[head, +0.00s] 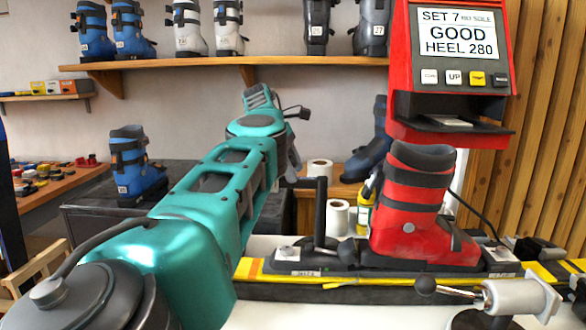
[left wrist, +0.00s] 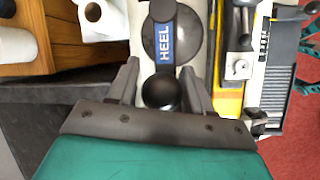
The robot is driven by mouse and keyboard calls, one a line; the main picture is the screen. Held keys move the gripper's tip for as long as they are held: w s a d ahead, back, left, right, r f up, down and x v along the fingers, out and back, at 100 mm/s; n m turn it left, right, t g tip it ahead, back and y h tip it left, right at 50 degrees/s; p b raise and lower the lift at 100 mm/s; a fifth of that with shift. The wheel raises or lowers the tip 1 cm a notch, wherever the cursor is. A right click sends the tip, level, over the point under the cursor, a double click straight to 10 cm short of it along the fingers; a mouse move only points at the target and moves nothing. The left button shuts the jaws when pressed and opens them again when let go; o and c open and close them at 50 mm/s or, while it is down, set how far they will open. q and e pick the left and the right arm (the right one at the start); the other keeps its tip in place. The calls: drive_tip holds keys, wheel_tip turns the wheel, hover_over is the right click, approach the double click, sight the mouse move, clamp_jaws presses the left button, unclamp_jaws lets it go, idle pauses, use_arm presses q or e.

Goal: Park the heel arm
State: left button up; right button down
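The heel arm (head: 321,208) shows in the head view as a black upright post with a short bar at its top reaching left toward my gripper. In the left wrist view its blue HEEL label (left wrist: 165,43) and black ball knob (left wrist: 168,91) show. My left gripper (left wrist: 160,68) has its fingers apart on either side of the knob, with a gap on the left; contact on the right is unclear. In the head view its fingers are largely hidden behind my teal forearm. A red ski boot (head: 415,205) stands upright on the bench fixture, right of the post. My right gripper is not in view.
A red machine (head: 450,110) reading "GOOD HEEL 280" stands behind the boot. A black ball knob (head: 426,285) and white cylinder (head: 520,300) are at the front right. White rolls (head: 339,217) stand behind the post. Blue boots (head: 135,165) are left and behind.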

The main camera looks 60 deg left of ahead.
use_arm(q)
drive_tip(key=o, duration=0.3)
drive_tip(key=p+v, duration=0.4)
drive_tip(key=v, duration=0.9)
drive_tip(key=shift+p, duration=0.35)
drive_tip(key=shift+f, duration=0.1)
